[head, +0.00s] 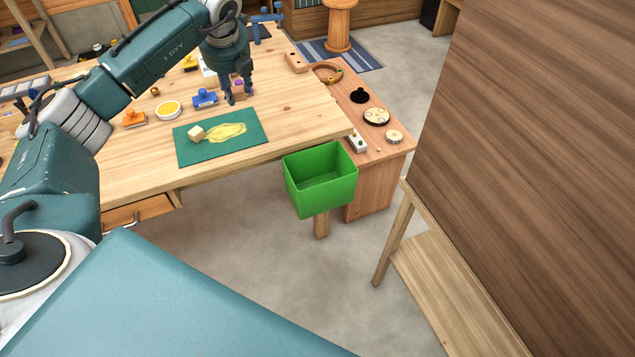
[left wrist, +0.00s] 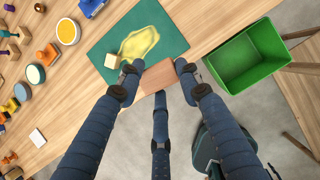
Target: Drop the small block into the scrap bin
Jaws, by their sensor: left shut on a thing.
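My left gripper (head: 238,98) is above the wooden workbench, beyond the green mat, with its fingers pointing down. In the left wrist view the gripper (left wrist: 162,75) is shut on a small brown wooden block (left wrist: 177,74). The green scrap bin (head: 318,197) is at the bench's near right edge, open at the top. It looks empty and also shows at the right of the left wrist view (left wrist: 222,70). My right gripper is not in view.
A green mat (head: 186,153) bears a pale cube (head: 197,133) and a yellow patch (head: 226,131). A yellow-topped round dish (head: 168,110), an orange tool (head: 134,118) and a blue tool (head: 205,97) stand nearby. A lower side bench (head: 383,150) stands behind the bin.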

